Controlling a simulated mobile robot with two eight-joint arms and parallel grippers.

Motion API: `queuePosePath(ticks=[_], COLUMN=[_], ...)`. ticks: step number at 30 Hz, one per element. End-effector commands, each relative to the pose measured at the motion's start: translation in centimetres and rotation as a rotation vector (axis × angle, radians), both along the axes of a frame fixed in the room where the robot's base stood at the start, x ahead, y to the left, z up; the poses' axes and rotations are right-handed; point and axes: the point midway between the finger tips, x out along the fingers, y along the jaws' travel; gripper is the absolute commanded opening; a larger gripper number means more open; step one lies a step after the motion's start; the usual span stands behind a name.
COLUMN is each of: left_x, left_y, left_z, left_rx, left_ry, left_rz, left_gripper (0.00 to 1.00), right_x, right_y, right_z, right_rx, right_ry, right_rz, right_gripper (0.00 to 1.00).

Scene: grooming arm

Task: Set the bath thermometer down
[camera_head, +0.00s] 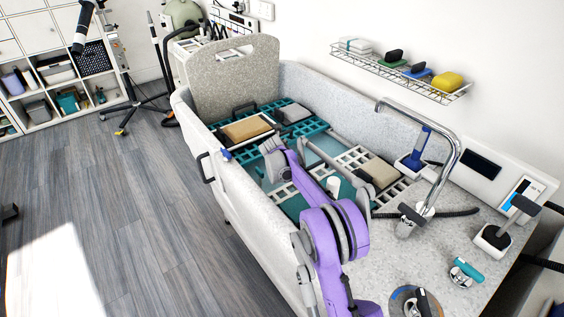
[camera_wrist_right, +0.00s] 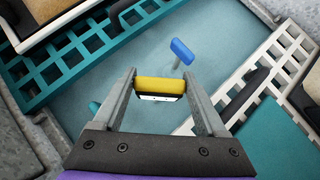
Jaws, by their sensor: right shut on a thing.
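My right gripper (camera_wrist_right: 158,86) shows in the right wrist view with its two grey fingers shut on a small yellow block with a white and dark face, which I take to be the bath thermometer (camera_wrist_right: 160,85). It is held above the pale blue-green tub floor (camera_wrist_right: 130,58). In the head view my purple right arm reaches into the grey speckled tub (camera_head: 258,222); its fingertips and the thermometer cannot be made out there. My left gripper is not in view.
Teal and white grid racks (camera_wrist_right: 72,60) lie around the open floor patch. A blue-topped piece (camera_wrist_right: 182,50) stands beyond the fingers. A tan pad (camera_head: 246,128) and a second pad (camera_head: 380,172) rest in the tub. The tap (camera_head: 440,180) rises at the right.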

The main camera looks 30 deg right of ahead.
Motion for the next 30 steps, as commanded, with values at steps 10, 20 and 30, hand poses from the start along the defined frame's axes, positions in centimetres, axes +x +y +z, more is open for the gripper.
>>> queuePosePath(ticks=[10, 20, 30], left_x=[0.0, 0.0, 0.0], left_y=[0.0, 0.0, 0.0], left_z=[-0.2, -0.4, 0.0], left_rx=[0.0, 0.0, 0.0], left_ry=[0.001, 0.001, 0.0], left_rz=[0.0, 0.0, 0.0], left_gripper=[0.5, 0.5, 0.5], right_x=[0.0, 0.0, 0.0], right_y=[0.0, 0.0, 0.1], right_z=[-2.3, -2.7, -2.0], right_rx=[-0.001, 0.0, 0.001], right_ry=[0.0, 0.0, 0.0], right_rz=[0.001, 0.0, 0.001], right_gripper=[0.0, 0.98, 1.0])
